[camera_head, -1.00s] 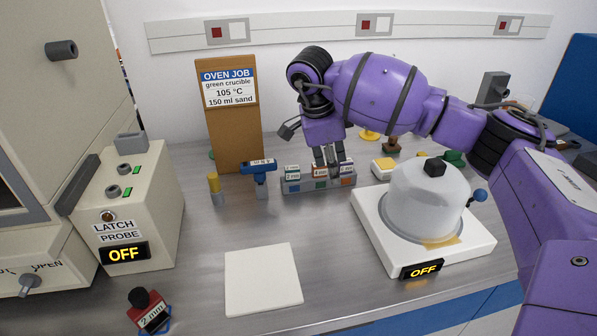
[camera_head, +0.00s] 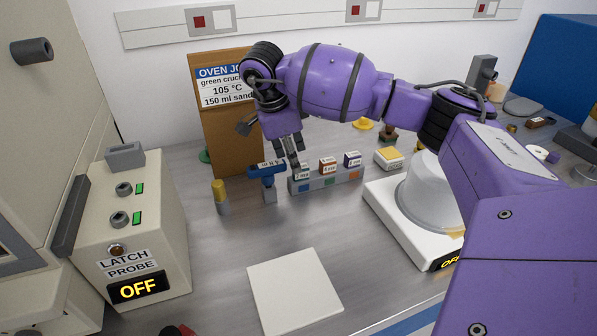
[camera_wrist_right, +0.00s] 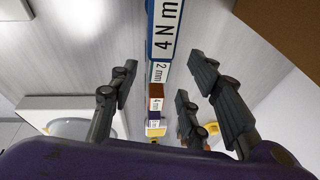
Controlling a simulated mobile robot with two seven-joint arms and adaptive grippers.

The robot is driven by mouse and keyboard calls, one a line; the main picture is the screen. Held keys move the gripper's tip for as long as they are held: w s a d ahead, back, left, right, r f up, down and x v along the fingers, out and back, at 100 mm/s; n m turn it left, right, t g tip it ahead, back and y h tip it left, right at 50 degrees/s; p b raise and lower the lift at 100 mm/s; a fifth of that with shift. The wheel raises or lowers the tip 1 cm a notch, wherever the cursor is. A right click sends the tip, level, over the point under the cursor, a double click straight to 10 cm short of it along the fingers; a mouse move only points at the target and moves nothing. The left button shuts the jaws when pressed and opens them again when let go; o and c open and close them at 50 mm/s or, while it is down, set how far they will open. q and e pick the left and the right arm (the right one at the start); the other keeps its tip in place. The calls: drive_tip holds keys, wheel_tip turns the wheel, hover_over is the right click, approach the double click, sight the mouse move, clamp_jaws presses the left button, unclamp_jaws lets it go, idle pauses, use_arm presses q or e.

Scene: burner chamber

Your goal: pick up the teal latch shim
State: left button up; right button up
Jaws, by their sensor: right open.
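My right gripper (camera_head: 290,158) is open and empty, pointing down just above the left end of a grey rack (camera_head: 318,184). The teal latch shim (camera_head: 302,172), with a white "2 mm" label, stands in the rack's left slot, partly hidden by the fingers. In the wrist view, the shim (camera_wrist_right: 158,73) shows between the spread fingers of my right gripper (camera_wrist_right: 163,82), beyond a blue "4 N m" block. I cannot tell any contact. My left gripper is not in view.
An orange-brown shim (camera_head: 327,167) and a purple-blue shim (camera_head: 352,159) share the rack. A blue-headed tool (camera_head: 266,171) stands close left of it. A domed white device (camera_head: 405,220) stands right. A white pad (camera_head: 295,292) lies in front, with bare bench between.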

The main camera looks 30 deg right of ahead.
sight(301, 177)
drive_tip(key=x, duration=0.3)
drive_tip(key=p+x, duration=0.1)
drive_tip(key=x, duration=0.1)
drive_tip(key=shift+s+d+f, duration=0.1)
drive_tip(key=shift+s+d, duration=0.15)
drive_tip(key=shift+d, duration=0.1)
clamp_jaws()
